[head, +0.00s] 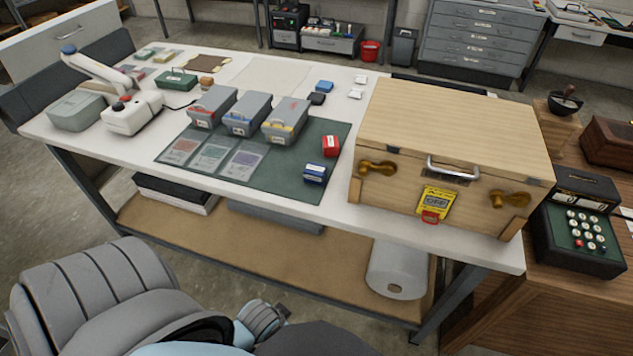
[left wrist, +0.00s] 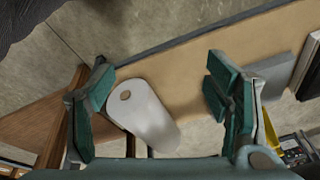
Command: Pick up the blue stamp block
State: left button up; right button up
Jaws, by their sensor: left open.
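The blue stamp block (head: 315,173) sits on the dark green mat (head: 275,195), near its front right corner, in the head view. A red block (head: 331,146) sits just behind it. My left gripper (left wrist: 163,105) is open and empty in the left wrist view, its two teal-padded fingers wide apart. It faces down past the lower shelf, and the blue stamp block does not show there. I cannot make out the left fingertips in the head view. My right gripper is in neither view.
A wooden chest (head: 455,150) stands right of the mat on the white table (head: 340,210). Three grey boxes, one of them the middle box (head: 247,115), stand on the mat's back edge.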

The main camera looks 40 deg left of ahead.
pick_arm(q)
jog(key=w+r, duration=0.4)
jog(key=r, duration=0.7)
jog(key=n+t, duration=0.1)
jog(key=n, duration=0.3)
send_near(315, 168)
jog(key=shift+n+y, duration=0.3)
jog(key=x, duration=0.3)
jog(key=b+x, duration=0.1)
jog(key=x, duration=0.3)
jog(key=b+x, duration=0.1)
jog(key=x, duration=0.2)
jog(key=shift+d+f, duration=0.25)
jog(key=shift+d, duration=0.05)
jog(key=shift+t, duration=0.3)
jog(key=c, duration=1.3)
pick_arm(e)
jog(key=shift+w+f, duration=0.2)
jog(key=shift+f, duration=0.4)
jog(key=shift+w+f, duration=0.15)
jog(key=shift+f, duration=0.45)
pick_arm(q)
jog(key=shift+o, duration=0.2)
jog(key=shift+r, duration=0.1)
notch_tip(315, 168, up, 20)
jog(key=p, duration=0.1)
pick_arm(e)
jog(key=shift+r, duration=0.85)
